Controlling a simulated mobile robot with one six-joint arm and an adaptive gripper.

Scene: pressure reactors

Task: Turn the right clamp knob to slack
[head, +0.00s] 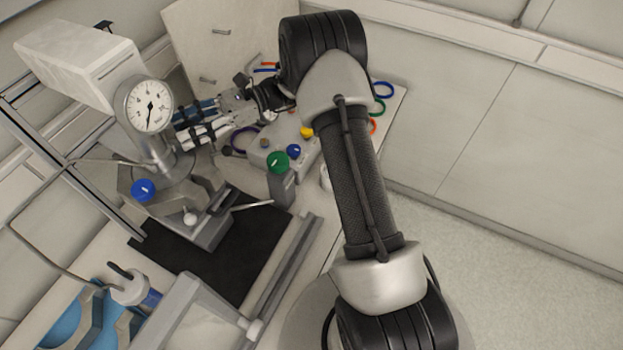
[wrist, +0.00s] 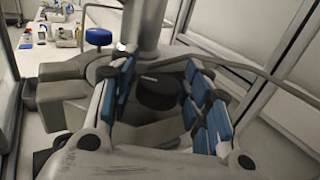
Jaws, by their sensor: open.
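The reactor with its round pressure gauge (head: 150,106) stands on the bench at the left of the head view. A blue knob (head: 143,190) sits on its near side and also shows in the wrist view (wrist: 98,37). My gripper (head: 181,127) reaches in from the right, just below the gauge. Its fingers with blue pads are open in the wrist view. A dark round knob (wrist: 158,92), apparently the right clamp knob, lies between the fingers, with gaps visible on both sides. In the head view this knob is hidden by my gripper.
A green knob (head: 278,161) on a grey post and a small box with blue and yellow knobs stand right of the reactor. A thin tube (wrist: 230,66) crosses behind the fingers. A black mat (head: 215,270) lies in front of the reactor.

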